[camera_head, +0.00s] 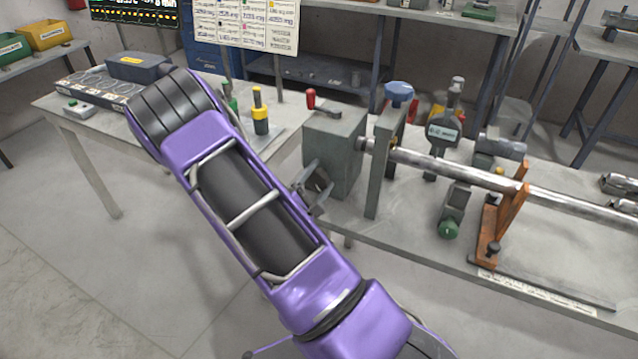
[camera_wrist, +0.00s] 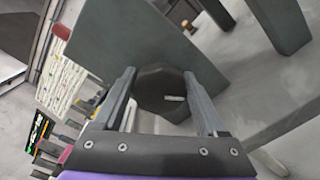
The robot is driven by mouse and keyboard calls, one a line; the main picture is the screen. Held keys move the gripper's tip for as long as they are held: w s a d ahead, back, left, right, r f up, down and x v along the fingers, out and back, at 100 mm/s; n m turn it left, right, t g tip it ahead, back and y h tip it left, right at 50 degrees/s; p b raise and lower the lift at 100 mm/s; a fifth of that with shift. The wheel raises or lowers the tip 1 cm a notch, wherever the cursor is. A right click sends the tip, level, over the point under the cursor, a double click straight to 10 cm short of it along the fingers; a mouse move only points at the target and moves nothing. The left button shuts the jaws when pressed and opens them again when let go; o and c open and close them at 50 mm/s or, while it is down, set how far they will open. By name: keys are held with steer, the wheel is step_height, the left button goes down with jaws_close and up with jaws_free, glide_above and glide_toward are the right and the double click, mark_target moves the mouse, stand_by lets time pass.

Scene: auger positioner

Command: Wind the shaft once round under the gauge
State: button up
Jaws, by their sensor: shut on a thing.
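The long steel shaft (camera_head: 450,168) runs from the grey headstock box (camera_head: 335,140) to the right, over an orange rest (camera_head: 504,213). The dial gauge (camera_head: 445,128) with a grey display stands at the shaft; I cannot tell whether its tip touches it. A dark many-sided knob (camera_head: 317,181) sits on the near face of the box. My gripper (camera_head: 311,188) is shut on this knob. In the wrist view the fingers (camera_wrist: 161,82) lie either side of the dark knob (camera_wrist: 155,93), which bears a short white mark (camera_wrist: 174,98). The fingers partly hide the knob.
A green-ended part (camera_head: 450,222) lies before the shaft. A yellow-black tool (camera_head: 260,110) stands behind my arm. The floor in front is clear.

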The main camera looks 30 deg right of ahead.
steer(key=shift+f+m+b, duration=0.15)
steer(key=shift+m+b, duration=0.15)
steer(key=shift+m, duration=0.2)
steer(key=o, duration=1.3)
steer(key=shift+s+a, duration=0.1)
steer(key=shift+a, duration=0.05)
steer(key=v, duration=1.7)
steer(key=shift+s, duration=0.1)
